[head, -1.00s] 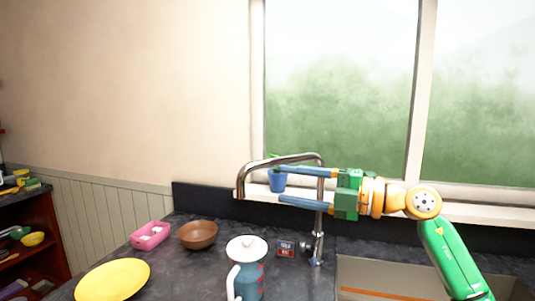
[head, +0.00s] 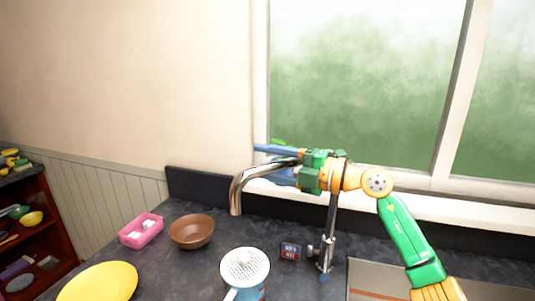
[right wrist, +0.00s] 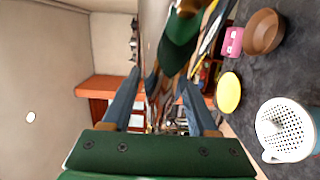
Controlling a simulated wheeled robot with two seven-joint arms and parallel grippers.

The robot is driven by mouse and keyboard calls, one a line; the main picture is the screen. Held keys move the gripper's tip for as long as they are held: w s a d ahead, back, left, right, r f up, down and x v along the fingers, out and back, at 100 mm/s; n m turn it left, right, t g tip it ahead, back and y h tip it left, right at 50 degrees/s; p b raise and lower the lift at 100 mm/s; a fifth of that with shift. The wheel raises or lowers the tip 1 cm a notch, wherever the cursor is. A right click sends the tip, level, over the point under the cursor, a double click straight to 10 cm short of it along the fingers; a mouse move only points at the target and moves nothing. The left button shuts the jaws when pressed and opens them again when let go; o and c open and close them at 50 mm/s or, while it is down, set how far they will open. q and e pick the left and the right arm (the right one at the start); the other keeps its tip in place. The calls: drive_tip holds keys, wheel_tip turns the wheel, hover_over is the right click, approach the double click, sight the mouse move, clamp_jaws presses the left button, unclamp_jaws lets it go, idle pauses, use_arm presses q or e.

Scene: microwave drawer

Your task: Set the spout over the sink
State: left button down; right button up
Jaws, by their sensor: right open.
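The chrome faucet's spout (head: 247,178) arches left from its upright post, and its outlet hangs over the dark counter, left of the sink. The sink (head: 362,274) is at the lower right, partly hidden by my right arm. My right gripper (head: 264,163) is open at the spout's upper part, one blue finger above it and the other partly hidden behind it. In the right wrist view, the shiny pipe (right wrist: 152,40) runs between the two spread fingers; I cannot tell whether they touch it. My left gripper is not in view.
A lidded blue jug (head: 245,268) stands in front of the faucet. A small display box (head: 290,251) sits beside the post. A brown bowl (head: 191,232), pink box (head: 141,231) and yellow plate (head: 100,284) are on the left. The window wall is close behind.

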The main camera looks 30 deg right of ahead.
drive_tip(key=shift+d+f, duration=0.1)
drive_tip(key=shift+s, duration=0.2)
clamp_jaws()
drive_tip(key=shift+r, duration=0.2)
idle(0.8)
